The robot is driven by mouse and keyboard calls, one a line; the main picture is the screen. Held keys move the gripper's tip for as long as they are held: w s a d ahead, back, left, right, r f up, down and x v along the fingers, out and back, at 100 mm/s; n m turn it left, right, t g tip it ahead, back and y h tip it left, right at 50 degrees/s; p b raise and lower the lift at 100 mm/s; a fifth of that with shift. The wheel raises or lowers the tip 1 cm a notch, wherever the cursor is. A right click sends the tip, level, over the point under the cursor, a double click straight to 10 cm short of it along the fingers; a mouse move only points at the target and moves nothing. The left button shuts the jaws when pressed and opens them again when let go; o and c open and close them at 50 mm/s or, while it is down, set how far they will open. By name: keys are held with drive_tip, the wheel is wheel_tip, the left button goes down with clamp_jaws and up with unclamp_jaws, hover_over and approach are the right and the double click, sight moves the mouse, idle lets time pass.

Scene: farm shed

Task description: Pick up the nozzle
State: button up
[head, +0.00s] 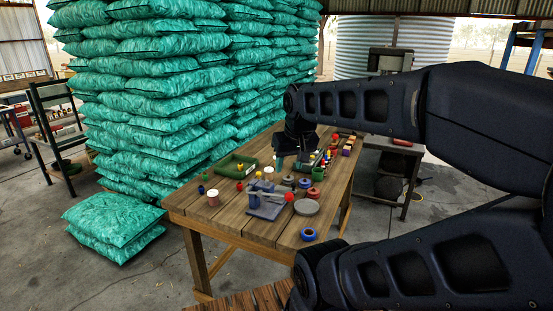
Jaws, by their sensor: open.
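My dark gripper (293,157) points down from the end of my arm over the far half of the wooden table (187,212). It is open, just above or among the small items there; at this size I cannot tell whether it touches any. I cannot single out the nozzle for sure. Several small coloured pieces lie around the gripper and beyond it, and some are hidden behind it and my arm.
A green tray (221,169) is at the left. A grey device with a red ball (289,197), a grey disc (307,207) and a blue ring (308,234) are nearer. Teal sacks (150,100) are stacked behind the table. The near-left tabletop is clear.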

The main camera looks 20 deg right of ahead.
drive_tip(key=shift+o, duration=0.2)
drive_tip(key=shift+w, duration=0.1)
drive_tip(key=m+g, duration=0.4)
drive_tip(key=g, duration=0.1)
hover_over(239, 183)
wheel_tip(239, 183, down, 17)
drive_tip(key=shift+w+d+f, duration=0.15)
drive_tip(key=shift+w+f, duration=0.3)
drive_tip(key=shift+f, duration=0.15)
drive_tip(key=shift+s+f, duration=0.1)
drive_tip(key=shift+f, duration=5.1)
